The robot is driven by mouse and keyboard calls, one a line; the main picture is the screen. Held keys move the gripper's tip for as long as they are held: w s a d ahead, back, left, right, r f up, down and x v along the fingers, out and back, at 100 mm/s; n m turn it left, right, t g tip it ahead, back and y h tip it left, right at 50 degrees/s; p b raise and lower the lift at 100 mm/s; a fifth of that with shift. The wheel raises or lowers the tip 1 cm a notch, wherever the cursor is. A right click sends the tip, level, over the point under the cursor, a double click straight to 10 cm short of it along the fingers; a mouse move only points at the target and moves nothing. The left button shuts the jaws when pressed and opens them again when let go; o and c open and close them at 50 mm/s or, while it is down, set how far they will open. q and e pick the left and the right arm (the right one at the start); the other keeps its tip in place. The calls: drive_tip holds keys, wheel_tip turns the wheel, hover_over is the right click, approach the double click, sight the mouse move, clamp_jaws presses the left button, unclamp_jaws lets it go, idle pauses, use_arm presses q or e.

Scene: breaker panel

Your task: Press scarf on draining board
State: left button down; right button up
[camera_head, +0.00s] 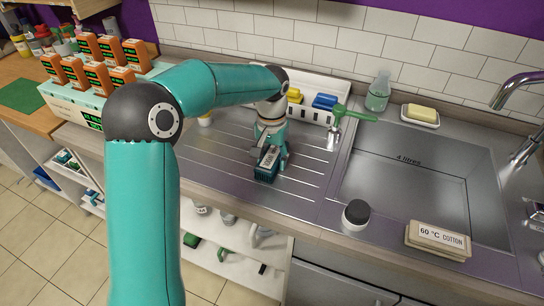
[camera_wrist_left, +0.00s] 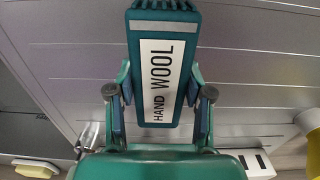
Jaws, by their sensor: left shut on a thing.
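The scarf is a folded dark teal bundle with a white label reading "HAND WOOL" (camera_wrist_left: 163,80) and a ribbed or fringed end. In the head view the scarf (camera_head: 265,174) is at the middle of the ribbed steel draining board (camera_head: 215,165). My left gripper (camera_head: 271,154) comes down over it and is shut on it, with one finger on each side, as the left wrist view also shows. I cannot tell whether the scarf's underside touches the board. Its upper end is partly hidden by the gripper. My right gripper is not in view.
The sink basin (camera_head: 405,190) lies to the right. A round dark-topped pot (camera_head: 355,214) and a tan "60 °C COTTON" bundle (camera_head: 438,240) stand at the front edge.

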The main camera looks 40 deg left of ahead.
sight(271, 155)
use_arm(q)
drive_tip(key=shift+s+f, duration=0.15)
drive_tip(key=shift+f, duration=0.05)
idle(0.4)
wheel_tip(271, 155, up, 6)
drive_tip(key=p, duration=0.5)
drive_tip(key=shift+r, duration=0.15)
idle(0.5)
